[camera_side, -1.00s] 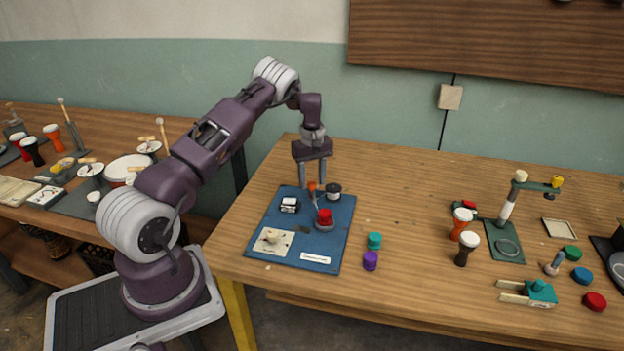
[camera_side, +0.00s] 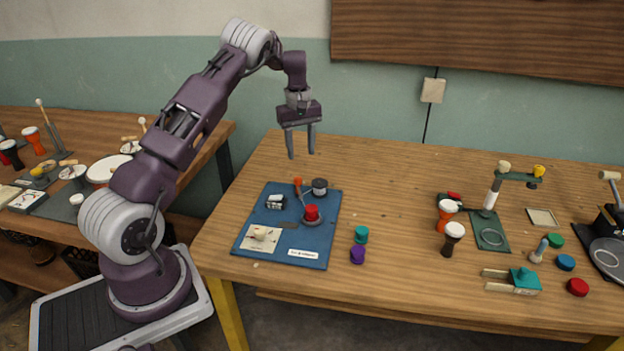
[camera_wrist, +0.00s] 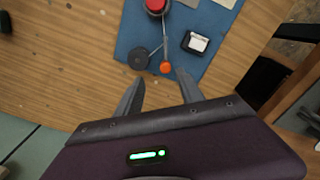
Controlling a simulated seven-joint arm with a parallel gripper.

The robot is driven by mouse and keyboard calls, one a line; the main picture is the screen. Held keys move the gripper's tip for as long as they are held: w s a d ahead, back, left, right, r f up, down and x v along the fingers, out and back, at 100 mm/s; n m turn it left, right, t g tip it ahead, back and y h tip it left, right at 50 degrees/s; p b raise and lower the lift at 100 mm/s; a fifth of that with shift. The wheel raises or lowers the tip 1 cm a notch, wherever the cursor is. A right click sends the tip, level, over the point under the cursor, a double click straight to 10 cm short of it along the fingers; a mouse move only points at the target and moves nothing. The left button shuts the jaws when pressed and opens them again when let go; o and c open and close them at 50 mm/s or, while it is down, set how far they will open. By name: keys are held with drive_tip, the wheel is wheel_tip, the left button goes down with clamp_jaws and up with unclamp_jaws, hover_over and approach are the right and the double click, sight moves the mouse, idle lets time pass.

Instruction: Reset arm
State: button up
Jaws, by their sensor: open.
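My gripper (camera_side: 301,156) is open and empty, raised above the back edge of a blue mat on the wooden table. In the wrist view its two fingers (camera_wrist: 160,90) are spread apart with nothing between them. The blue mat (camera_side: 316,248) holds a red-topped round piece (camera_side: 312,213), an orange-headed tool (camera_side: 298,184), a dark round spool (camera_side: 320,187), a small black-and-white box (camera_side: 275,202) and a pale card with a knob (camera_side: 259,238). In the wrist view the orange head (camera_wrist: 165,68) lies just beyond the fingertips in the picture, below the gripper.
A teal cap (camera_side: 361,234) and a purple cap (camera_side: 357,254) stand right of the mat. Two small goblet drums (camera_side: 452,239) and a green stand (camera_side: 490,236) are further right. Another table (camera_side: 195,145) with drums is at left. The table's middle is clear.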

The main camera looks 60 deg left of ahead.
drive_tip(key=s+d+r+m+t, duration=0.1)
drive_tip(key=s+d+r+m, duration=0.2)
drive_tip(key=d+r, duration=0.55)
drive_tip(key=s+d+r+m+t, duration=0.1)
drive_tip(key=s+d+r+m, duration=0.1)
drive_tip(key=d+r, duration=0.7)
drive_tip(key=s+d+r+m+t, duration=0.2)
drive_tip(key=s+d+r+m, duration=0.35)
drive_tip(key=s+d, duration=0.4)
drive_tip(key=s+d+f+m, duration=0.1)
drive_tip(key=s+d+m, duration=0.1)
drive_tip(key=s, duration=0.6)
drive_tip(key=s+d+f+m+t, duration=0.1)
drive_tip(key=s+d+f+m, duration=0.1)
drive_tip(key=s, duration=0.6)
drive_tip(key=shift+d+f+m, duration=0.15)
drive_tip(key=shift+d+m, duration=0.5)
drive_tip(key=shift+d, duration=0.2)
